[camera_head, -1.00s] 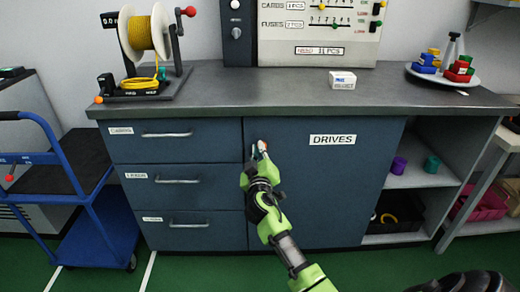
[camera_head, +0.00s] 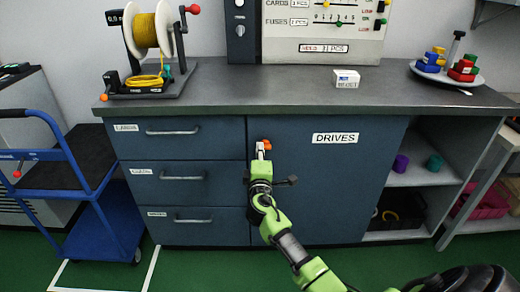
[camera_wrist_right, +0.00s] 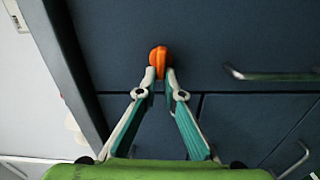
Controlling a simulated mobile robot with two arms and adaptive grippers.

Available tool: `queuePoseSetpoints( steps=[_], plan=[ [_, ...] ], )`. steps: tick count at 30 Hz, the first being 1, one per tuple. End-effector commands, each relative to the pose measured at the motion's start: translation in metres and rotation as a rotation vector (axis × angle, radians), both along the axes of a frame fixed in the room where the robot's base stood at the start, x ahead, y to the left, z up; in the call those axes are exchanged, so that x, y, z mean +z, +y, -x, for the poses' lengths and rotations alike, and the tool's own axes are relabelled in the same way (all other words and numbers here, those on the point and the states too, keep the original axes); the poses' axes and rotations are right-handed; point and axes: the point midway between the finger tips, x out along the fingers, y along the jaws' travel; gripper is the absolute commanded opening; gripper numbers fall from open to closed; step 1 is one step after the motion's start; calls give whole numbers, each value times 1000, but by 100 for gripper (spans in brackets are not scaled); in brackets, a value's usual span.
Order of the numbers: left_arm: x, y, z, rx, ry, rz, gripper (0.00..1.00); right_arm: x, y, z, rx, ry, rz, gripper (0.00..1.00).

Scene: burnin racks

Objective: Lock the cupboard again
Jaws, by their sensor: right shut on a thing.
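The cupboard door (camera_head: 345,190) is dark blue, labelled DRIVES, and sits flush in the counter front. A small orange key or knob (camera_head: 266,145) is at the door's upper left corner. It also shows in the right wrist view (camera_wrist_right: 158,60), between the fingertips. My right gripper (camera_head: 261,154) is at this corner, and in the right wrist view its fingertips (camera_wrist_right: 160,75) are shut on the orange key. The lock behind the key is hidden. My left gripper is in neither view.
Drawers with bar handles (camera_head: 172,132) are left of the door. Open shelves (camera_head: 420,175) are to its right. A cable spool stand (camera_head: 150,75), a small white box (camera_head: 346,78) and a plate of coloured parts (camera_head: 447,77) stand on the counter (camera_head: 290,92). A blue trolley (camera_head: 95,220) stands at left.

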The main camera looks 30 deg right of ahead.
Motion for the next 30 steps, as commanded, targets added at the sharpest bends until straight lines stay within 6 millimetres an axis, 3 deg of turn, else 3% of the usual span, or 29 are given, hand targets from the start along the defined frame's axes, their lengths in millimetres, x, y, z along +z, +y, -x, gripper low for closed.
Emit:
queuePoseSetpoints(
  steps=[23,24,25,30],
  plan=[
    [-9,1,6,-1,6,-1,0,-3,0,0,1,52,81,0],
    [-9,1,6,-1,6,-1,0,-3,0,0,1,52,81,18],
    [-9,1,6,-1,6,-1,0,-3,0,0,1,51,80,25],
    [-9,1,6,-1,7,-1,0,-3,0,0,1,51,79,25]
  ],
)
